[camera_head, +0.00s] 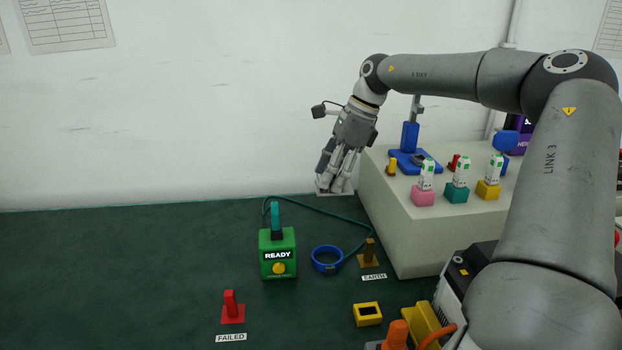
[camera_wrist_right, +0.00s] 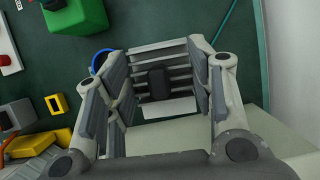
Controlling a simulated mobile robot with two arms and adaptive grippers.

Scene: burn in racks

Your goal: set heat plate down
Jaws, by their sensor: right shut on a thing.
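My right gripper (camera_head: 337,176) points down at the back of the green work surface, just left of the pale raised block. It is shut on the heat plate. In the right wrist view the heat plate (camera_wrist_right: 152,109) is a pale finned plate with a dark block on top, between the fingers. In the head view only a pale edge of the heat plate (camera_head: 334,190) shows under the fingertips, low near the wall. I cannot tell whether it touches the surface. My left gripper is not in view.
The raised block (camera_head: 415,235) carries several white-and-green units on coloured bases and a blue stand (camera_head: 409,136). A green READY box (camera_head: 277,264), blue ring (camera_head: 327,268), brown EARTH peg (camera_head: 368,256), yellow frame (camera_head: 367,314) and red FAILED peg (camera_head: 232,310) occupy the green surface. Its left is clear.

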